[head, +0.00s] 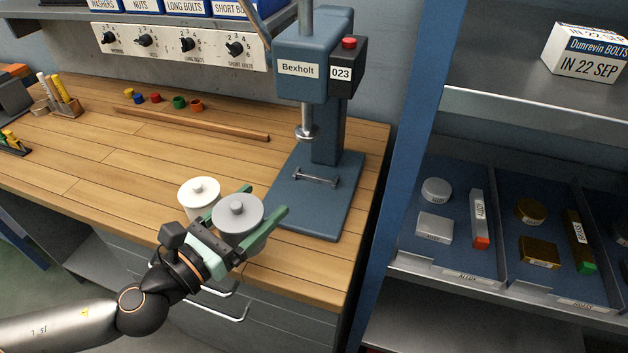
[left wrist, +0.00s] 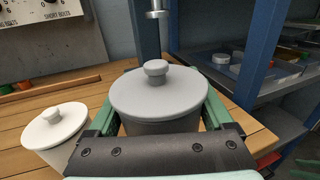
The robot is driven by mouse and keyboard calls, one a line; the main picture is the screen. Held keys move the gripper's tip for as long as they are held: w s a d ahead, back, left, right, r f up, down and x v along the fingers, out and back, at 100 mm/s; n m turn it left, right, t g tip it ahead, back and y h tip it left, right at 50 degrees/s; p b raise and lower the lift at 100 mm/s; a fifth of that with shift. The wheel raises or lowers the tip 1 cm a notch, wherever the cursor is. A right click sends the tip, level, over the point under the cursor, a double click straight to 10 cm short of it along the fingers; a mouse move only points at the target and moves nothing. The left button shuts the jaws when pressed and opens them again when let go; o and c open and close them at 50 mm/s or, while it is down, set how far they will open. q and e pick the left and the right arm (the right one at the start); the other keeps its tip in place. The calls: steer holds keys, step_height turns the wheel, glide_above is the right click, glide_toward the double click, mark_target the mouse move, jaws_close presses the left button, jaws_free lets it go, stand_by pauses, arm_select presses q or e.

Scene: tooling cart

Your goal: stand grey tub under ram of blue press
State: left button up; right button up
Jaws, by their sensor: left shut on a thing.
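My left gripper (head: 252,219) is shut on the grey tub (head: 238,213), its green fingers along the tub's two sides. The tub is upright with its knobbed lid on, near the front edge of the bench, in front and to the left of the blue press (head: 309,70). In the left wrist view the grey tub (left wrist: 159,95) fills the middle between the fingers. The ram (head: 307,132) hangs above the press's base plate (head: 318,205), which has a small metal bar (head: 316,177) on it. My right gripper is not in view.
A white lidded tub (head: 200,190) stands just left of the grey tub, close to it. A wooden strip (head: 190,123) and several coloured rings lie farther back on the bench. A blue post (head: 408,150) and shelving with trays stand right of the press.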

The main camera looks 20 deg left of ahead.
arm_select(q)
steer(key=p+x, duration=0.3)
steer(key=x, duration=1.3)
steer(key=shift+r, duration=0.1)
steer(key=shift+w+d, duration=0.25)
steer(key=shift+w, duration=0.25)
step_height(320, 180, down, 4)
steer(key=shift+r+b, duration=0.1)
steer(key=shift+b, duration=0.4)
steer(key=shift+r, duration=0.1)
steer(key=o, duration=0.9)
steer(key=shift+f, duration=0.25)
steer(key=shift+o, duration=1.1)
